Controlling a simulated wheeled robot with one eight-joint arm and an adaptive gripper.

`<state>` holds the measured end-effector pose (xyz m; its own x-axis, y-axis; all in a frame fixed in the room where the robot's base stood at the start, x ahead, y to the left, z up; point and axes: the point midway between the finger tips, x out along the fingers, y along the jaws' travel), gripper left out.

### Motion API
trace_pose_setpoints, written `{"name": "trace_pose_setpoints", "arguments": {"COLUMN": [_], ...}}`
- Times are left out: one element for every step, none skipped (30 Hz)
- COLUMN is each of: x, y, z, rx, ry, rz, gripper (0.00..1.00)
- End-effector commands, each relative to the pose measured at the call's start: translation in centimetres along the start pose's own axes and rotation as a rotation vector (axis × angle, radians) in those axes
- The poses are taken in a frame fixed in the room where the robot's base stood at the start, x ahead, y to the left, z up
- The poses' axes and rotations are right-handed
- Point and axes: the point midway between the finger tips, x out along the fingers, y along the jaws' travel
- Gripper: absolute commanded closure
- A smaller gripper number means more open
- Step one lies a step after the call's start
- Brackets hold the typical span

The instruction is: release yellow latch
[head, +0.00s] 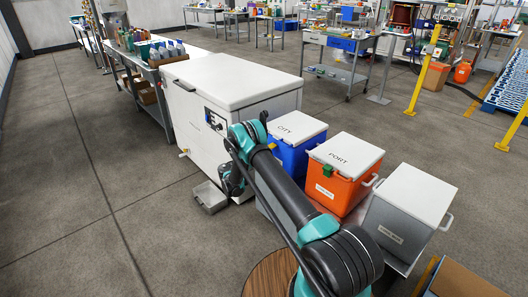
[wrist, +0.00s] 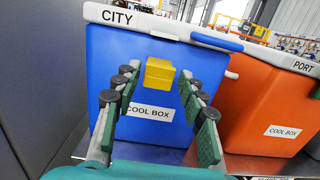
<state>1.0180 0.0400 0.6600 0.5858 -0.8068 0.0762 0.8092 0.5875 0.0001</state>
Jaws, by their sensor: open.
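The yellow latch (wrist: 159,74) is a small block on the upper front of the blue cool box (wrist: 110,70), whose white lid (wrist: 165,24) reads CITY and looks closed. In the head view the latch (head: 272,146) is a small yellow spot beside my arm, on the blue box (head: 293,158). My gripper (wrist: 158,84) is open in the wrist view, its green-padded fingers on either side of the latch with gaps showing. Nothing is held. I cannot tell how far the fingertips are from the box front. My arm hides the fingers in the head view.
An orange cool box (head: 338,190) marked PORT, with a green latch (head: 327,170), stands right of the blue one. A grey box (head: 398,225) stands further right. A white chest (head: 245,95) stands close on the left, with a metal tray (head: 209,198) on the floor.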

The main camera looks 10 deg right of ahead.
Motion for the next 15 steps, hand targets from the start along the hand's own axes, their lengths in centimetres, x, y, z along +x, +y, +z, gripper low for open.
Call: {"name": "trace_pose_setpoints", "arguments": {"x": [-0.6,-0.9,-1.6,-2.1,-2.7,-3.5,-4.2,-4.8,-5.6,-6.3,-6.9,-7.6,-8.2,-8.7,-9.3], "y": [0.1,0.1,0.1,0.1,0.1,0.1,0.1,0.1,0.1,0.1,0.1,0.1,0.1,0.1,0.1], "z": [0.0,0.0,0.0,0.0,0.0,0.0,0.0,0.0,0.0,0.0,0.0,0.0,0.0,0.0,0.0], "rx": [0.000,0.000,0.000,0.000,0.000,0.000,0.001,0.001,0.001,0.001,0.001,0.001,0.001,0.001,0.001], "ry": [0.000,0.000,0.000,0.000,0.000,0.000,0.000,0.000,0.000,0.000,0.000,0.000,0.000,0.000,0.000], "rz": [0.002,0.002,0.003,0.003,0.004,0.004,0.004,0.004,0.004,0.004,0.003,0.003,0.003,0.003,0.003], "gripper": [0.59,0.59,0.59,0.59,0.59,0.59,0.59,0.59,0.59,0.59,0.59,0.59,0.59,0.59,0.59]}}
